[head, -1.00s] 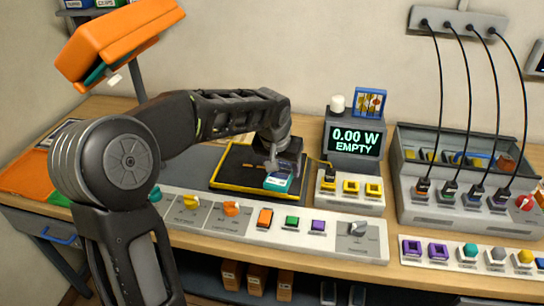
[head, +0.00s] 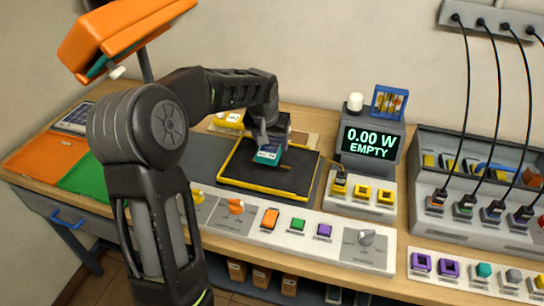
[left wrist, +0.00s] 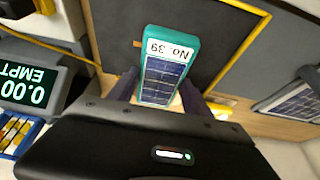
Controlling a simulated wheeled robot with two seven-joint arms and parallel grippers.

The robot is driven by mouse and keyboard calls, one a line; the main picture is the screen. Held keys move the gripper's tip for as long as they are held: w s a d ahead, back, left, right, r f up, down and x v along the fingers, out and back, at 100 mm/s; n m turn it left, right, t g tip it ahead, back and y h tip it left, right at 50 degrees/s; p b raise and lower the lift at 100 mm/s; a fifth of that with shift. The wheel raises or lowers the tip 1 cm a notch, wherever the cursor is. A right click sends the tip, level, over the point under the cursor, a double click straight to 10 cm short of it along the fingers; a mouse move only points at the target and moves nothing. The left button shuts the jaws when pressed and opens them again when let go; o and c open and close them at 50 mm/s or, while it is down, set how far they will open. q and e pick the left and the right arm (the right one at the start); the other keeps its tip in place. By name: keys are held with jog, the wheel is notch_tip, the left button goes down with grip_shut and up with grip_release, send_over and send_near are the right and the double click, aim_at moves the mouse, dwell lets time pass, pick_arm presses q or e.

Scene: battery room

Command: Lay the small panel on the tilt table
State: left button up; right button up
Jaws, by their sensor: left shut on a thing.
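The small panel (head: 269,154) has a teal frame, dark blue cells and a white label. In the left wrist view (left wrist: 163,78) the label reads "No. 39". My left gripper (head: 267,141) is shut on it, with a finger on either side in the left wrist view. The tilt table (head: 295,179) is a black plate with a yellow edge, under and around the panel in the head view. The panel is over its back part; I cannot tell whether they touch. My right gripper is not in view.
A control strip (head: 285,236) with knobs and buttons runs along the front. An orange mat (head: 45,160) and a green mat (head: 88,182) lie at left. A cabled socket box (head: 470,190) stands at right.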

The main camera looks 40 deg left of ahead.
pick_arm(q)
notch_tip(320, 180, down, 2)
jog(key=shift+f, duration=0.1)
notch_tip(320, 180, down, 3)
jog(key=shift+f+p, duration=0.2)
jog(key=shift+p, duration=0.3)
jog(key=shift+f, duration=0.15)
jog(key=shift+f+b, duration=0.2)
jog(key=shift+b, duration=0.1)
jog(key=o, duration=1.5)
